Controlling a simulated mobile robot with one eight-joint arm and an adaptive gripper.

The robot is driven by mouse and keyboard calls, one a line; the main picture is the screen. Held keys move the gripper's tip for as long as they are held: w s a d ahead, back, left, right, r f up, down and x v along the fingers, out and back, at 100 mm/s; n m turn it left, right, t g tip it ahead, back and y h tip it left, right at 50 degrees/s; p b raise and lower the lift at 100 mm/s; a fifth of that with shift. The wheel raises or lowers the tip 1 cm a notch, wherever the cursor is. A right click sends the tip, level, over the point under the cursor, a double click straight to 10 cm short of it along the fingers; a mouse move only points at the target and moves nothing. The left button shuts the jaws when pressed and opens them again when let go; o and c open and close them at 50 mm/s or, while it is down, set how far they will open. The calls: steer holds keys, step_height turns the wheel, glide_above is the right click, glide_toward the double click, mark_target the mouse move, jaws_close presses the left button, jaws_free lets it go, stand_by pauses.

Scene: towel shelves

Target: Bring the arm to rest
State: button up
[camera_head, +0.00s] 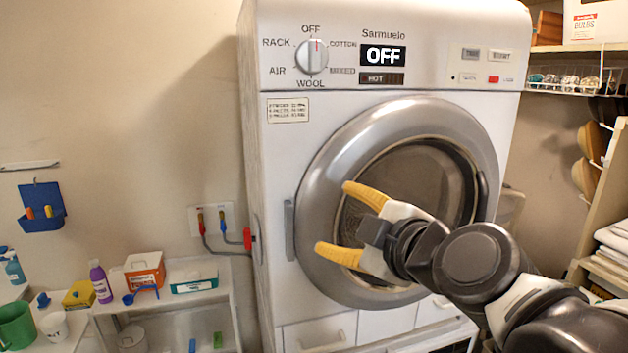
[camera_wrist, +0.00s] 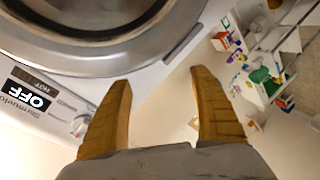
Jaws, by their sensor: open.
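My gripper (camera_head: 338,222) is open and empty, with its yellow fingers spread in front of the left part of the dryer's round door. The two yellow fingers also show in the wrist view (camera_wrist: 163,112), with only wall and machine edge between them. My dark arm reaches in from the lower right of the head view. The white dryer (camera_head: 275,150) has a grey ring door (camera_head: 330,165) with a dark window, partly hidden by my gripper and arm. Its display (camera_head: 383,56) reads OFF, and its knob (camera_head: 312,56) points up towards OFF.
Red and blue valves (camera_head: 222,225) are on the wall. Shelves with towels (camera_head: 613,238) stand at the right.

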steer(key=s+d+f+m+g+h+b, duration=0.2)
steer(key=s+d+f+m+b, duration=0.2)
steer(key=f, duration=1.1)
steer(key=s+d+f+m+g+h+b, duration=0.2)
steer(key=f+b, duration=0.6)
steer(key=f, duration=0.8)
steer(key=s+d+f+m+g+h+b, duration=0.2)
steer(key=s+d+f+m+b, duration=0.4)
steer(key=f+m, duration=0.4)
step_height(320, 180, down, 5)
steer(key=shift+s+d+f+g+b, duration=0.25)
steer(key=shift+d+b, duration=0.35)
steer(key=shift+d, duration=0.65)
steer(key=shift+w+r, duration=0.1)
